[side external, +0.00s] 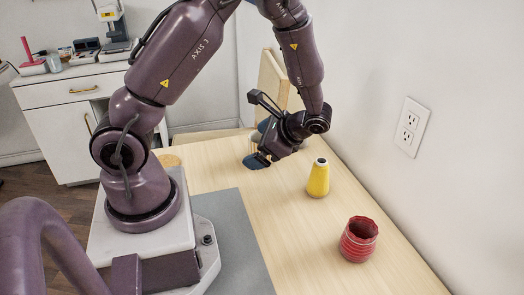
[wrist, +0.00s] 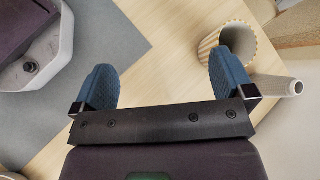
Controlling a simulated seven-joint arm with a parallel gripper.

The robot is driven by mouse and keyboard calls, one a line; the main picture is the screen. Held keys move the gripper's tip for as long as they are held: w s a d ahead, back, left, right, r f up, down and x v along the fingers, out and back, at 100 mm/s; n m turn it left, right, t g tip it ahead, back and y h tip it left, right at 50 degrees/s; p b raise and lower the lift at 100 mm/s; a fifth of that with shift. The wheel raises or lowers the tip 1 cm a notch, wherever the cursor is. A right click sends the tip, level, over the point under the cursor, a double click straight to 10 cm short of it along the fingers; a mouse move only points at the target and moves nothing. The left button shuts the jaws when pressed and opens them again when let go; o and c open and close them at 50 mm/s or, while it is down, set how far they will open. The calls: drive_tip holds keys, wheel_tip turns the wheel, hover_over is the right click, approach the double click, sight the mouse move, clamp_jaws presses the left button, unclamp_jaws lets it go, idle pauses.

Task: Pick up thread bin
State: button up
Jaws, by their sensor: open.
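My gripper (wrist: 162,65) is open, its two blue fingers wide apart with bare wood tabletop between them. In the wrist view a round, ribbed cream-and-tan bin (wrist: 240,38) with an open top stands at the right finger, which covers part of it; I cannot tell if they touch. In the side view my gripper (side external: 258,160) is low over the far part of the table and mostly hides what is behind it. A red fluted cup-shaped bin (side external: 358,240) stands upright near the front right, well away from my gripper. I cannot tell which one is the thread bin.
A yellow cone-shaped spool (side external: 318,178) stands between my gripper and the red bin. A white cylinder (wrist: 278,86) is just right of the right finger. A wooden panel (side external: 272,80) stands at the back near the wall. A grey mat (side external: 232,235) covers the table's left part.

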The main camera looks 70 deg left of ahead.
sight(256, 136)
drive_tip(key=w+a+f+m+t+y, duration=0.35)
drive_tip(key=w+a+m+y, duration=0.35)
drive_tip(key=a+m+y, duration=0.3)
drive_tip(key=shift+g, duration=0.45)
wheel_tip(256, 136, down, 6)
drive_tip(key=shift+s+f, duration=0.15)
drive_tip(key=shift+f+x, duration=0.2)
drive_tip(key=shift+x, duration=1.05)
drive_tip(key=shift+f+x, duration=0.2)
drive_tip(key=shift+x, duration=1.05)
drive_tip(key=c, duration=0.7)
